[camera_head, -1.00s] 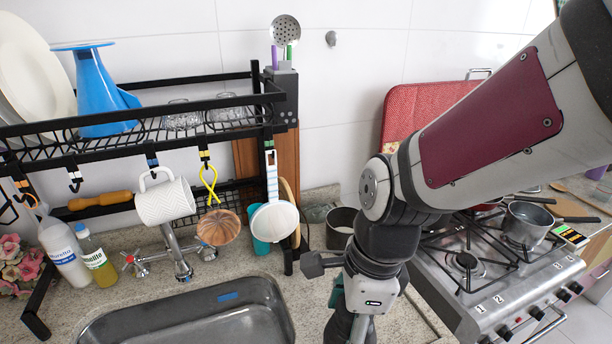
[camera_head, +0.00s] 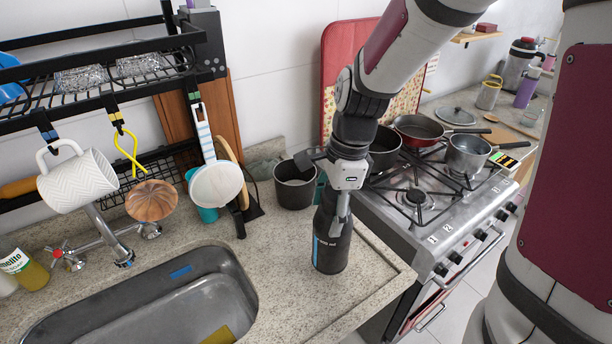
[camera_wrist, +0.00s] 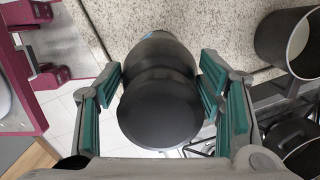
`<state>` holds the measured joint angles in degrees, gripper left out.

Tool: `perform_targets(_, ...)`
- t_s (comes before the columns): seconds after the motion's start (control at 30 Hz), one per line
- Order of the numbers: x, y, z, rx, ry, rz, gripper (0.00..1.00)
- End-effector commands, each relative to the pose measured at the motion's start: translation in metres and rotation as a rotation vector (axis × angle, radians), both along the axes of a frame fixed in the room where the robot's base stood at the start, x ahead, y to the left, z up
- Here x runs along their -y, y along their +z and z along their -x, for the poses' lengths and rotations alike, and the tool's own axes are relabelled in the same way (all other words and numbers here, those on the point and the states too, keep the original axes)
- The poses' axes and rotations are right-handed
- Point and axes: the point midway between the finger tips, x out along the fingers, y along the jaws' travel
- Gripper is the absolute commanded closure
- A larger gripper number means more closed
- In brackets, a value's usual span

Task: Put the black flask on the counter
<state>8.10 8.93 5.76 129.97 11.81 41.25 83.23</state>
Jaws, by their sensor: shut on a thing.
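The black flask (camera_head: 332,246) hangs or stands upright at the counter's right part, between the sink and the stove. My gripper (camera_head: 340,205) is above it and shut around its upper part. In the wrist view the flask (camera_wrist: 160,105) sits between the green finger pads of my gripper (camera_wrist: 160,100), seen from its top. The speckled stone counter (camera_head: 290,250) lies around and behind the flask in the head view. I cannot tell whether the flask's base touches the counter.
A dark pot (camera_head: 294,190) stands on the counter behind the flask. The stove (camera_head: 440,225) with pans is to the right, the sink (camera_head: 150,300) to the left. Counter between sink and flask is clear.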

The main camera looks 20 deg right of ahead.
Motion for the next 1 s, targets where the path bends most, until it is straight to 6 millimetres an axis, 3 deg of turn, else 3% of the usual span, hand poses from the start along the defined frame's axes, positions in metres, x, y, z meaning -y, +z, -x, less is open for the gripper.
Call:
perform_targets(0.23,0.013,-0.005,-0.014,-0.002,0.001,0.0,0.94)
perform_targets(0.5,0.013,-0.035,-0.014,-0.002,0.001,0.0,0.94)
perform_targets(0.9,0.012,-0.04,-0.014,-0.001,0.002,0.0,0.94)
perform_targets(0.93,0.012,-0.04,-0.014,-0.001,0.002,0.0,0.32)
perform_targets(1.0,0.012,-0.039,-0.014,-0.001,0.002,0.0,0.19)
